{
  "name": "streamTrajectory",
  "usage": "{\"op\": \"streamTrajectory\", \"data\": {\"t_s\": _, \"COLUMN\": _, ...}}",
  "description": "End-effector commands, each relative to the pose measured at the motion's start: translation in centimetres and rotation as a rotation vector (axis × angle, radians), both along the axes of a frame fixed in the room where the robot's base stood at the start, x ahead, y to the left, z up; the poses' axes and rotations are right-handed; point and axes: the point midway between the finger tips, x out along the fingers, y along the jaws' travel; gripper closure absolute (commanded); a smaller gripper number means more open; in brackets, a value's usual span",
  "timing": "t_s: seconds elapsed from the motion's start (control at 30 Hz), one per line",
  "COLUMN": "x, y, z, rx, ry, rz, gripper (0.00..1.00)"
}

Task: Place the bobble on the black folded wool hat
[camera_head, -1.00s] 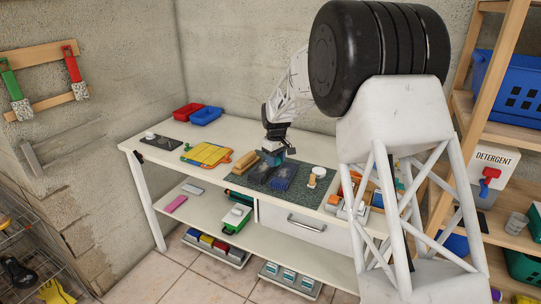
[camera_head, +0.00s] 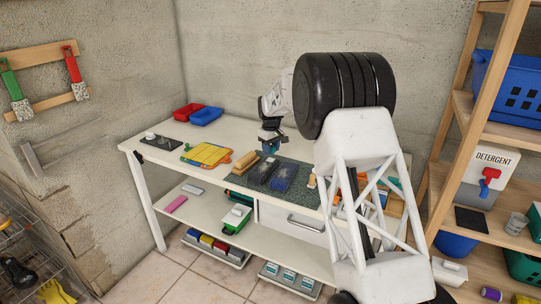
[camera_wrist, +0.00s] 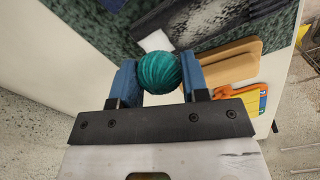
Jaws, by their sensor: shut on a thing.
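The bobble is a teal ribbed ball (camera_wrist: 152,73) in the wrist view. My gripper (camera_wrist: 158,78) is shut on it, with one blue finger on each side. In the head view my gripper (camera_head: 270,147) is over the back of the workbench, above and behind the dark folded items. The black folded wool hat (camera_head: 262,171) appears to be the left of two dark items on the speckled mat; the right one (camera_head: 284,178) looks dark blue. In the wrist view a dark woolly item (camera_wrist: 205,18) lies at the top, beyond the bobble and apart from it.
The speckled dark mat (camera_head: 305,196) lies on the white bench. Tan wooden pieces (camera_head: 245,163) lie left of the hats, and a yellow item (camera_head: 206,155) farther left. Red (camera_head: 188,112) and blue (camera_head: 206,116) trays stand at the back. Bare bench lies between.

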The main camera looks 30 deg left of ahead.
Motion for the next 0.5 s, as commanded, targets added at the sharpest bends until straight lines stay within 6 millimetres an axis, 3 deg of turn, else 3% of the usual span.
{"op": "streamTrajectory", "data": {"t_s": 0.5, "x": 0.89, "y": 0.65, "z": -0.16, "rx": -0.001, "ry": 0.001, "rz": 0.0, "gripper": 0.84}}
